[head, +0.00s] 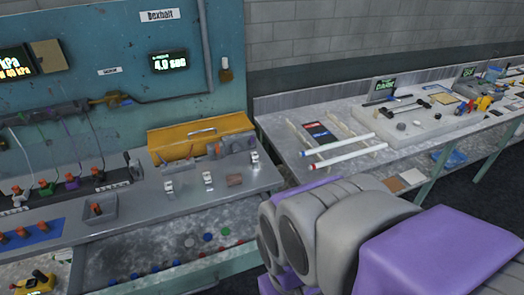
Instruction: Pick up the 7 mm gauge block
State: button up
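No label reading 7 mm can be made out, so I cannot tell which thing is the 7 mm gauge block. Small metallic pieces stand along the near bench, one at the left (168,187), one in the middle (208,179) and one at the right (254,160). My grey and purple arm fills the lower right, to the right of these pieces. My gripper's fingers are not in view.
A yellow toolbox (200,136) stands behind the metallic pieces against the teal panel (195,80). A grey tray (98,213) and orange-topped fittings are at the left. A second bench (375,160) holds two white tubes. A lower shelf (150,265) carries coloured discs.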

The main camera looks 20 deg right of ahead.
aim_at(254, 158)
jog(key=z, duration=0.45)
jog(key=i+l+u, duration=0.2)
jog(key=l, duration=0.25)
jog(key=i+l+u, duration=0.15)
jog(key=l, duration=0.35)
jog(key=i+l+u, duration=0.2)
jog(key=l, duration=0.3)
jog(key=i+l+u, duration=0.15)
jog(key=l, duration=0.35)
jog(key=i+l+u, duration=0.2)
jog(key=l, duration=0.35)
jog(key=l+u, duration=0.2)
jog(key=l, duration=0.3)
